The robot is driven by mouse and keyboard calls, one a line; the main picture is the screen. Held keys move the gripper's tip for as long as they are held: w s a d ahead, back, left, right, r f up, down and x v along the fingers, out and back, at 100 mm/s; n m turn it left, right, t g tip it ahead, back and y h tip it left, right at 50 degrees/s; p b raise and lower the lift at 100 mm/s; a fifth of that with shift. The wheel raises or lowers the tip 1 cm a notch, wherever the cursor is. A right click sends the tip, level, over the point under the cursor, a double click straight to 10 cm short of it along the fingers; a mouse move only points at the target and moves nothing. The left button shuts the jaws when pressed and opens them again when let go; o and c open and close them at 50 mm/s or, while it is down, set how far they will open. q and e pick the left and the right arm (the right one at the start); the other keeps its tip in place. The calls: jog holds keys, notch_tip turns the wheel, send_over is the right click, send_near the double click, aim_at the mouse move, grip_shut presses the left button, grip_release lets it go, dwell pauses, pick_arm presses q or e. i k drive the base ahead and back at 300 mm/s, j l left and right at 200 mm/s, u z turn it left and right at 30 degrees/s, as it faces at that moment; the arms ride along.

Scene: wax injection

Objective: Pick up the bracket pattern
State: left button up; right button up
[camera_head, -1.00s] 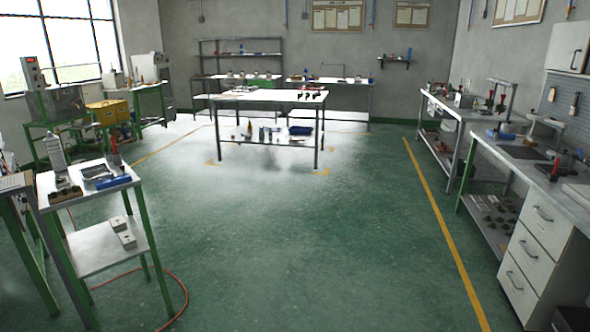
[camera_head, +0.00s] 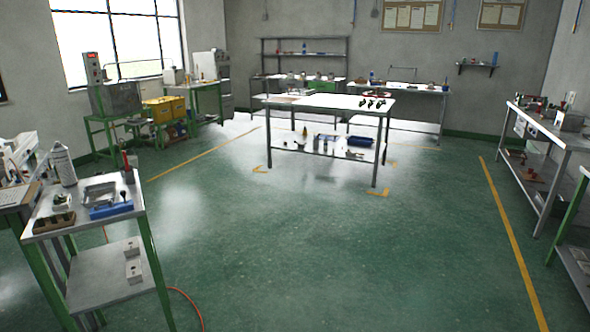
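I cannot make out the bracket pattern for certain from this distance. Small dark green items (camera_head: 372,103) lie on the right part of the white-topped central table (camera_head: 330,102), with a reddish item beside them. A grey frame-like piece (camera_head: 98,193) and a blue item (camera_head: 111,210) lie on the small green-legged cart (camera_head: 75,222) at the left. Neither of my grippers shows in the view.
The green floor (camera_head: 290,250) is open between me and the central table. Workbenches (camera_head: 545,130) line the right wall. A red hose (camera_head: 188,300) lies on the floor by the cart. Yellow boxes (camera_head: 165,109) stand at the back left.

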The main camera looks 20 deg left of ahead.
aim_at(57, 199)
jog(key=i+j+u, duration=0.1)
jog(key=i+u, duration=0.65)
jog(key=i+l+u, duration=0.1)
jog(key=u, duration=0.25)
jog(key=i+j+u, duration=0.25)
jog(key=i+u, duration=0.65)
jog(key=i, duration=0.15)
